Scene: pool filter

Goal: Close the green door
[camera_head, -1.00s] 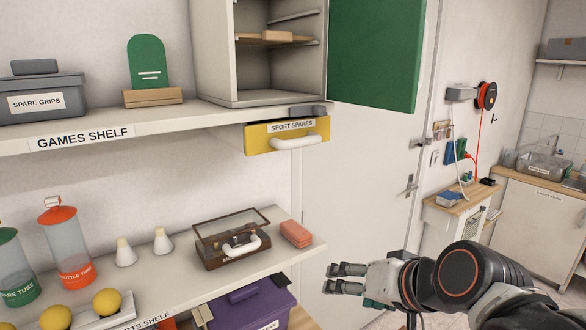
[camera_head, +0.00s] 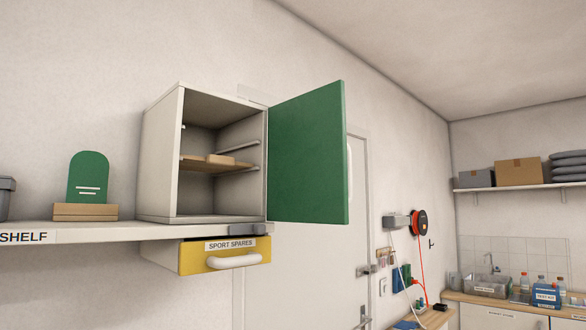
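The green door (camera_head: 308,158) stands wide open, hinged on the right side of a small white cabinet (camera_head: 160,160). It sticks out to the right of the cabinet. A bit of a light handle shows at the door's far right edge (camera_head: 350,170). The open cabinet has a wooden inner shelf (camera_head: 190,163) with a small light-brown block (camera_head: 220,159) on it. My gripper is outside this view.
The cabinet stands on the games shelf (camera_head: 90,233). A yellow drawer (camera_head: 225,255) labelled SPORT SPARES hangs below it. A green rounded board on a wooden base (camera_head: 88,180) stands to the left. A white room door (camera_head: 290,270) is behind. Room is free right of the green door.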

